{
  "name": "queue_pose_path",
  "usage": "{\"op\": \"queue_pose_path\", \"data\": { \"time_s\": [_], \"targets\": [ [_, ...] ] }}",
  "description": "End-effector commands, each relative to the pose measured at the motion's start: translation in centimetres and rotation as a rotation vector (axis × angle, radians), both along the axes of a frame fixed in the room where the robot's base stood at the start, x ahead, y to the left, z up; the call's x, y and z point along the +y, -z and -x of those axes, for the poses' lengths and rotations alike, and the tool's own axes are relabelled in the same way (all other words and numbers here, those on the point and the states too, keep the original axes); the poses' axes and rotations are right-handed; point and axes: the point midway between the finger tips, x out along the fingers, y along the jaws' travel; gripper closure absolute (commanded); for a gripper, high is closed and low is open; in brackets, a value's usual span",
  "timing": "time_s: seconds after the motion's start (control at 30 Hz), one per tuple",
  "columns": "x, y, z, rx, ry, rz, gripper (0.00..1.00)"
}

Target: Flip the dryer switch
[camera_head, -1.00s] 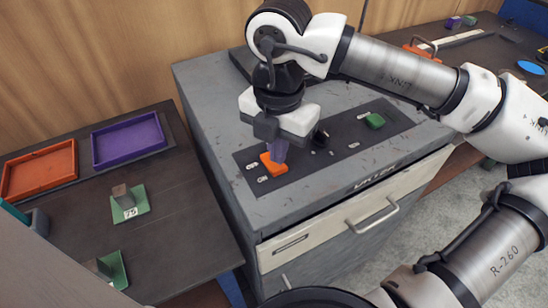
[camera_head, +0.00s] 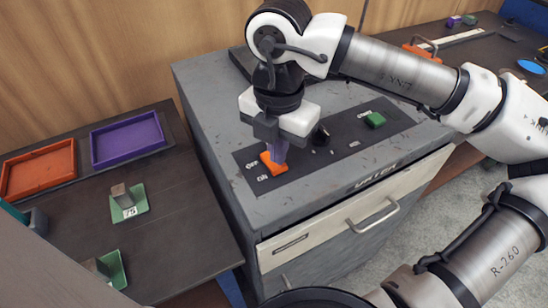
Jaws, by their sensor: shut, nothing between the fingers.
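The orange rocker switch (camera_head: 273,164) sits at the left end of the dark panel (camera_head: 345,146) on top of the grey cabinet. Small white labels lie beside it, one reading like OFF behind and one like ON in front. My gripper (camera_head: 272,158) points down over the switch, with its purple fingers shut. The fingertips are at the switch and appear to touch its right side; the fingers hide part of it. Nothing shows between the fingers.
A black knob (camera_head: 320,135) stands just right of my gripper. A green button (camera_head: 375,120) is at the panel's right end. Left, a dark table holds an orange tray (camera_head: 38,171), a purple tray (camera_head: 128,140) and green pads with grey blocks.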

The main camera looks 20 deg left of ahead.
Motion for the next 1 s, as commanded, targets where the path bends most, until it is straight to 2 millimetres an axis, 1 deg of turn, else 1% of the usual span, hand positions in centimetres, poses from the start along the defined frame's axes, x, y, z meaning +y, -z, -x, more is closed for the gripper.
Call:
{"op": "queue_pose_path", "data": {
  "time_s": [1.0],
  "targets": [
    [0.0,1.5,0.0,0.000,0.001,0.000,1.00]
  ]
}}
